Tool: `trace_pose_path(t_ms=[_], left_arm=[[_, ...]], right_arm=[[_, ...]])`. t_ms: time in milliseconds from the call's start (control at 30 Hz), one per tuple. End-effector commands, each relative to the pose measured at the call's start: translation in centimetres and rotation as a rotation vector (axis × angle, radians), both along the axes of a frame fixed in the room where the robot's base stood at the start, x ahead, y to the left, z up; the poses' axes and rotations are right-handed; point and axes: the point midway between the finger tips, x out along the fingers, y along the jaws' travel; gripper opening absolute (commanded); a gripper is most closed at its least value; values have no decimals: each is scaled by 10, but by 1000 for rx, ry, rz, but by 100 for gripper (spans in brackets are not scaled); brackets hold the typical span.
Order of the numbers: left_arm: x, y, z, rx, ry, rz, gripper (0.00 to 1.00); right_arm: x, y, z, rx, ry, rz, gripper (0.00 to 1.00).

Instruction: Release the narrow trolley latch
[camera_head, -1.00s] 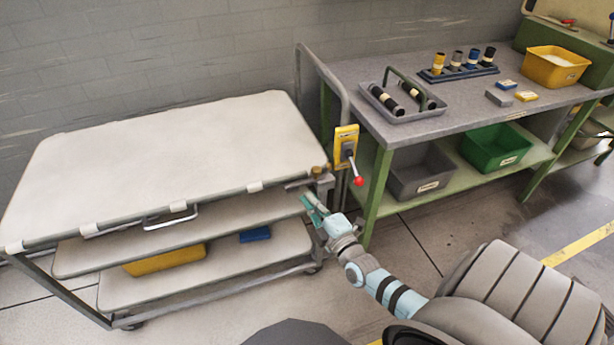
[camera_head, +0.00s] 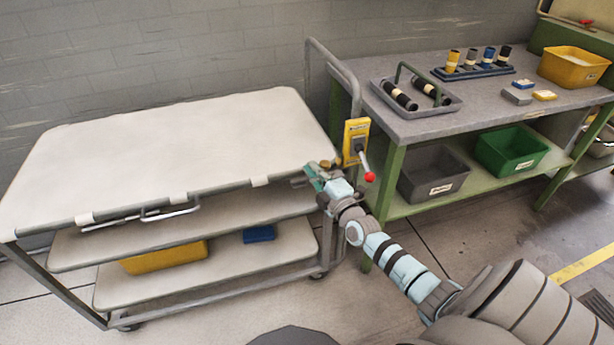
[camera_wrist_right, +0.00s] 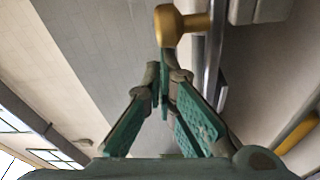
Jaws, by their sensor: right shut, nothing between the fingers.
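The trolley (camera_head: 190,135) has a pale top and two lower shelves. A brass knob (camera_head: 336,162) sits at its right front corner. A yellow plate (camera_head: 356,128) on the handle post carries a dark lever with a red ball (camera_head: 369,177). Which part is the latch is not marked readably. My right gripper (camera_head: 310,171) is shut and empty at the corner, close to the brass knob. In the right wrist view the brass knob (camera_wrist_right: 170,26) is just beyond the closed fingertips (camera_wrist_right: 162,82); contact cannot be told. My left gripper is not in view.
A yellow bin (camera_head: 165,257) and a blue box (camera_head: 258,234) are on the trolley's lowest shelf. A workbench (camera_head: 425,123) stands close on the right, with grey (camera_head: 434,190) and green (camera_head: 510,168) bins below. Open floor lies in front.

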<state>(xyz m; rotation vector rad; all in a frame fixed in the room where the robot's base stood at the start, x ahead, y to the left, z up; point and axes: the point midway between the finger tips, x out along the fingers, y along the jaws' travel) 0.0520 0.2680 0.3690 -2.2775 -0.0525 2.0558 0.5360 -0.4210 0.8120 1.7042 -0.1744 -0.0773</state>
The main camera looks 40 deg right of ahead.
Motion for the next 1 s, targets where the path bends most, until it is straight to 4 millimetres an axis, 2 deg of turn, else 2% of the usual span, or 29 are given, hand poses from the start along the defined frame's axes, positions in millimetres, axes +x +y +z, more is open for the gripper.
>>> trace_pose_path(t_ms=[367, 700, 1000], left_arm=[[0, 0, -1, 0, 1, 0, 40], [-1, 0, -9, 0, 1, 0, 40], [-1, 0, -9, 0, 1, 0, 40]], right_arm=[[-2, -4, 0, -1, 0, 0, 0], [-19, -52, -1, -2, 0, 0, 0], [-20, -54, 1, 1, 0, 1, 0]])
